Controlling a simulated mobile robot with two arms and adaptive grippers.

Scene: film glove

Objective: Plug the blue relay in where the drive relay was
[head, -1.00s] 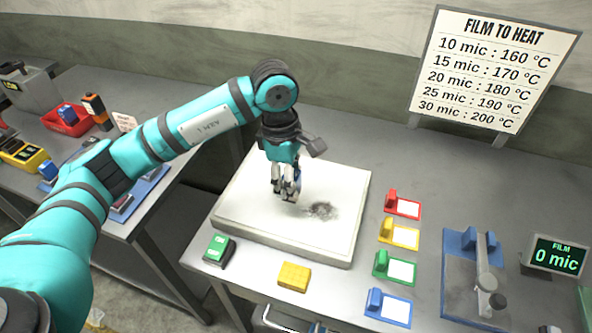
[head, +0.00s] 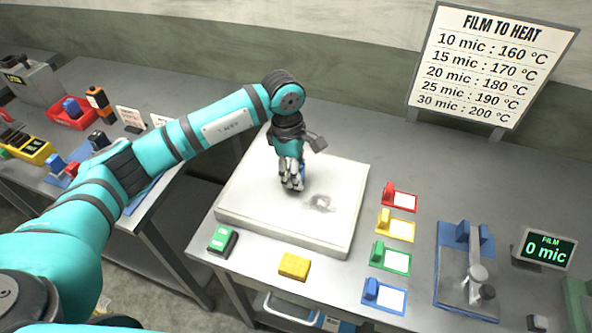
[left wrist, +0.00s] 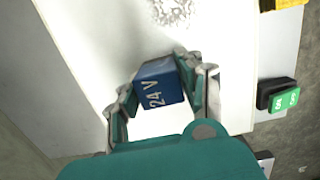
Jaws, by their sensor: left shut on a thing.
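My left gripper (head: 292,184) is shut on the blue relay, above the white slab (head: 240,212) on the middle bench. In the left wrist view the blue relay (left wrist: 158,82), marked "24 V", sits between the two fingers (left wrist: 160,95). In the head view the fingers mostly hide it. I cannot tell whether it touches the slab. A grey smudge (head: 320,203) lies on the slab to the right of the gripper. The empty place of the drive relay cannot be made out. My right gripper is not in view.
The left bench holds a red tray (head: 75,119) with a blue part and an orange-and-black part (head: 98,101). A green switch (head: 222,240) and a yellow block (head: 294,266) lie before the slab. Coloured tags, a blue-based lever device (head: 450,280) and a display (head: 545,250) stand right.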

